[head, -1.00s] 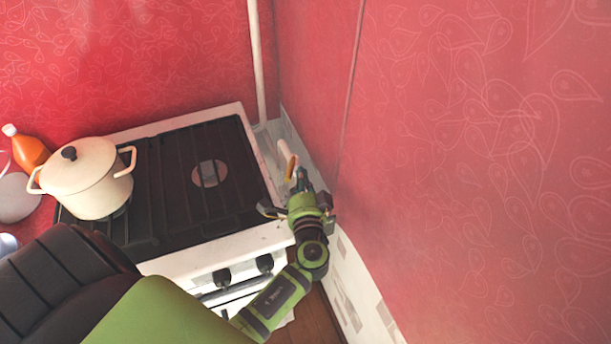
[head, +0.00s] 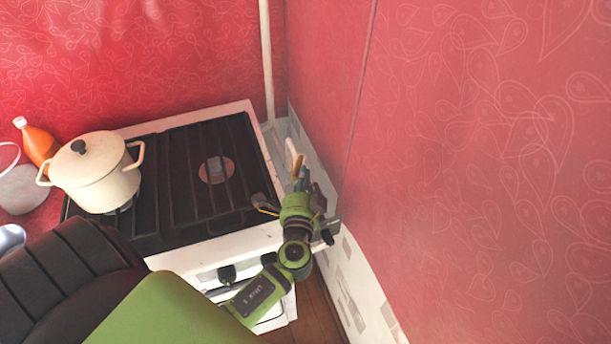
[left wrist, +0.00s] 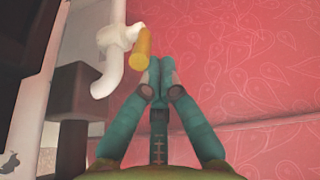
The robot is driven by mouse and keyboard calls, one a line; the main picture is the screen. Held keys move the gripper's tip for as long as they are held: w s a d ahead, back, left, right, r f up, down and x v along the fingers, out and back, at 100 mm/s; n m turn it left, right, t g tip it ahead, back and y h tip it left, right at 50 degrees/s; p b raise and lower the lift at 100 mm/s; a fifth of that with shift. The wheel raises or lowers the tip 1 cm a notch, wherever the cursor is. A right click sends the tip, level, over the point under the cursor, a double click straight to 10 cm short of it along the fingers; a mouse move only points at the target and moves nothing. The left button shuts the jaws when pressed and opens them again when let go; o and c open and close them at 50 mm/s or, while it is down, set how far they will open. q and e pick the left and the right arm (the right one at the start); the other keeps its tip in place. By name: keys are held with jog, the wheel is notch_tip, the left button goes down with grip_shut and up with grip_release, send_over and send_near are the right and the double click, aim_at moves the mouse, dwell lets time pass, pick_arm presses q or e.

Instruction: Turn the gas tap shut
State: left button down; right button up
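The gas tap has a yellow handle (left wrist: 143,48) on a white bent pipe (left wrist: 108,75) in the left wrist view. In the head view the tap (head: 298,166) is in the narrow gap right of the stove, partly hidden by my gripper. My left gripper (head: 301,178) is over this gap, close to the tap. In the left wrist view my left gripper (left wrist: 160,72) has its teal fingertips together, with nothing seen between them. The tips appear just below and right of the handle; whether they touch it, I cannot tell. My right gripper is not in view.
The stove (head: 255,236) with dark grates stands left of the gripper, with a cream pot (head: 95,178) on it. An orange bottle (head: 39,145) is at far left. The red wall (head: 460,190) is close on the right. A white vertical pipe (head: 267,60) rises in the corner.

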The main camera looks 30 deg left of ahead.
pick_arm(q)
jog(key=shift+s+a+h, duration=0.15)
jog(key=shift+h, duration=0.15)
jog(key=shift+s+a+f+m+t+h+b, duration=0.15)
jog(key=shift+a+m+t+h+b, duration=0.15)
jog(key=shift+m+h, duration=0.25)
jog(key=shift+s+a+r+m+t+h+b, duration=0.1)
jog(key=shift+s+a+m+t+h+b, duration=0.25)
jog(key=shift+h, duration=0.3)
jog(key=shift+a+f+m+t+h+b, duration=0.15)
jog(key=shift+a+m+h, duration=0.15)
jog(key=shift+m+h, duration=0.3)
jog(key=shift+s+a+r, duration=0.1)
jog(key=shift+a+r, duration=0.05)
jog(key=shift+a, duration=0.3)
